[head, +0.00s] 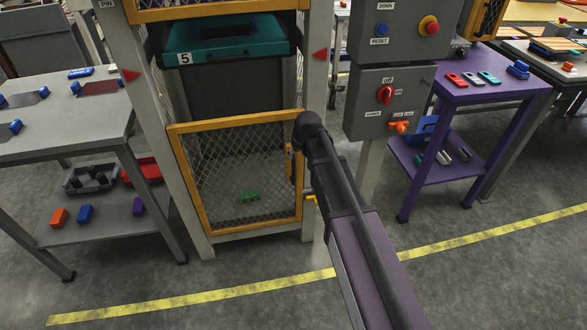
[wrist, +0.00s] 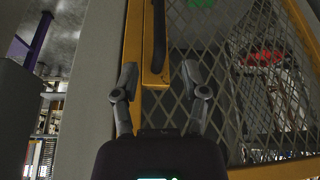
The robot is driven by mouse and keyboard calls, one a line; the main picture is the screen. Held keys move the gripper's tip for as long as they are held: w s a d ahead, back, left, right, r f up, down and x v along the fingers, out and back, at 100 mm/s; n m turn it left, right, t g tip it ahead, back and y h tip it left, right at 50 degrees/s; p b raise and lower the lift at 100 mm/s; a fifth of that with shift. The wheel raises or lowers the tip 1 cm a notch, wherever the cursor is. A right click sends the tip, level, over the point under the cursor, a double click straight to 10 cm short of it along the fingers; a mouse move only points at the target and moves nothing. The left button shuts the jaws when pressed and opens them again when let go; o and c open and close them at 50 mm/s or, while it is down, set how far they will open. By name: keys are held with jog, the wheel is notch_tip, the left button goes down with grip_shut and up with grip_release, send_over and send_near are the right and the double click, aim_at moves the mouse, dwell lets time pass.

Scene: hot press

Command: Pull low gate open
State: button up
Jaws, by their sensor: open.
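The low gate (head: 232,119) is a yellow frame with wire mesh, low between the press's grey posts. It appears shut in the head view. Its upright handle (head: 290,161) is on the gate's right side, partly beside my arm. In the wrist view the gate frame (wrist: 132,45) and the dark bar of the handle (wrist: 158,38) are close ahead. My gripper (wrist: 160,78) is open, with one finger on each side of the handle's lower end. I cannot tell whether the fingers touch it. My arm hides the gripper in the head view.
A yellow latch piece (head: 310,198) is on the right post. A control box (head: 388,101) stands right of the gate. A grey table (head: 100,125) is at left and a purple table (head: 490,88) at right. The floor before the gate is clear, with a yellow line (head: 200,298).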

aim_at(294, 162)
jog(key=shift+b+x, duration=3.55)
jog(key=shift+x, duration=0.6)
grip_shut()
